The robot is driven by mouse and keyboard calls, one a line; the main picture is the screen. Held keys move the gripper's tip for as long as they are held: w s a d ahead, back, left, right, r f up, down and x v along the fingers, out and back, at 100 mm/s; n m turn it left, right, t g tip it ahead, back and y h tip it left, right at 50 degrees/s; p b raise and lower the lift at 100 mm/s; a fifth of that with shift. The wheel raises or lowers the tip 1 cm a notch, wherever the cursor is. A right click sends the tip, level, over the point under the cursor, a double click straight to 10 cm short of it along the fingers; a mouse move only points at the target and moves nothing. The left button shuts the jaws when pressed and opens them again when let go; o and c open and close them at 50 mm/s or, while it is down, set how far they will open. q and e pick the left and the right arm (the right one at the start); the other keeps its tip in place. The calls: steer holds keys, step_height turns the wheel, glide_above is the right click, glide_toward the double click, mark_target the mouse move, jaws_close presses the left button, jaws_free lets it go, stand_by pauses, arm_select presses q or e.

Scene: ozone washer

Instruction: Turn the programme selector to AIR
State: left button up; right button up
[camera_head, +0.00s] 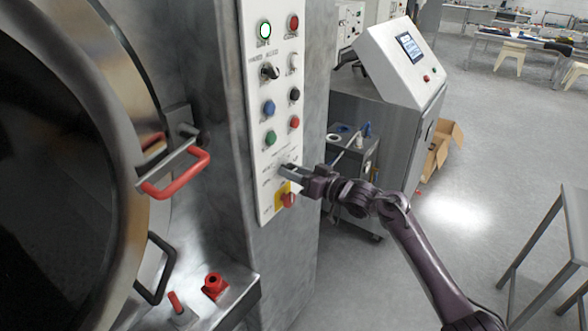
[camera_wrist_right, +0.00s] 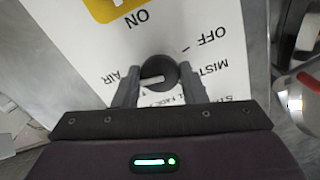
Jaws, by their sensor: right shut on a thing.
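The programme selector (camera_wrist_right: 158,73) is a round dark knob with a white pointer bar on a white panel, clearest in the right wrist view. The pointer lies nearly level there, its outer end towards the left, on the side of the AIR label (camera_wrist_right: 126,80). The MIST and OFF labels are on the right of the knob, upside down. My right gripper (camera_wrist_right: 160,88) has one finger on each side of the knob and is shut on it. In the head view my right gripper (camera_head: 287,170) is at the lower panel and hides the knob. My left gripper is out of view.
A yellow-backed red emergency button (camera_head: 289,200) sits just below the gripper. Several coloured buttons and switches are above it on the panel (camera_head: 257,110). A red door handle (camera_head: 180,180) juts out at left. A grey console (camera_head: 395,70) stands behind on the right.

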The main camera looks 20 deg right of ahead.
steer(key=shift+s+f, duration=0.1)
steer(key=shift+f, duration=0.2)
steer(key=o, duration=1)
steer(key=shift+r, duration=0.15)
steer(key=b+v, duration=0.2)
steer(key=v, duration=0.5)
steer(key=shift+s+d+b, duration=0.3)
steer(key=shift+b, duration=0.1)
